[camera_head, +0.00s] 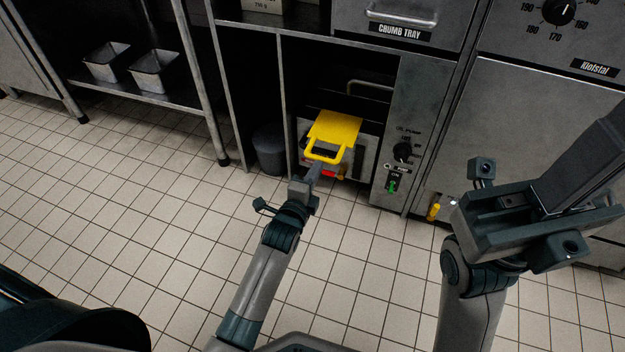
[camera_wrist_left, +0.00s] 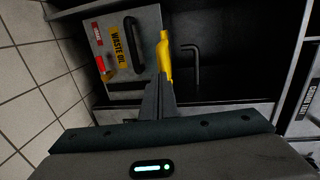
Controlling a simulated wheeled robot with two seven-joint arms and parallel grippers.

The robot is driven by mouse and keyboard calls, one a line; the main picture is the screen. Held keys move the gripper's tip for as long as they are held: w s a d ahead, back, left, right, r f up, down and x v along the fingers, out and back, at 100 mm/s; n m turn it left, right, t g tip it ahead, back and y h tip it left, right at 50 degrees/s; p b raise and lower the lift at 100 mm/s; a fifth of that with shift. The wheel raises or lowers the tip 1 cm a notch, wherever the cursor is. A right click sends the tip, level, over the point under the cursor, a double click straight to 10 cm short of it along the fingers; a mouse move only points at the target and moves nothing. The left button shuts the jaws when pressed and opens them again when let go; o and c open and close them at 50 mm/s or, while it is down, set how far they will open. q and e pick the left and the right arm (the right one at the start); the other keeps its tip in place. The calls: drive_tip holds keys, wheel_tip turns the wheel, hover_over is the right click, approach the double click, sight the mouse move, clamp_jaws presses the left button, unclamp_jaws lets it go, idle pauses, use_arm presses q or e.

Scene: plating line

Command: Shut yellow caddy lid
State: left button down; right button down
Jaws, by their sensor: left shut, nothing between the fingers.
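The yellow caddy lid (camera_head: 335,130) sits on top of a grey metal caddy (camera_head: 364,160) in the low open bay. Its loop handle faces me. In the left wrist view the lid (camera_wrist_left: 165,58) shows edge-on along the caddy's top edge. I cannot tell whether it lies fully flush. The caddy (camera_wrist_left: 131,75) carries a "WASTE OIL" label, a dark handle and a red tap there. My left gripper (camera_head: 313,170) is shut and empty, with its fingertips at the lid's handle end; contact is unclear. My right gripper (camera_head: 590,150) is raised at the right, away from the caddy.
A dark grey bin (camera_head: 269,148) stands left of the caddy. A control panel (camera_head: 402,130) with a knob and green switch borders the bay on the right. A crumb tray drawer (camera_head: 400,22) is above. The tiled floor (camera_head: 160,190) in front is clear.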

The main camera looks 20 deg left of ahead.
sight(330, 140)
idle(0.3)
use_arm(q)
drive_tip(key=w, duration=1.2)
drive_tip(key=shift+w+d, duration=0.25)
drive_tip(key=shift+w, duration=0.25)
drive_tip(key=shift+a+r, duration=0.1)
drive_tip(key=shift+r, duration=0.05)
drive_tip(key=shift+r, duration=0.1)
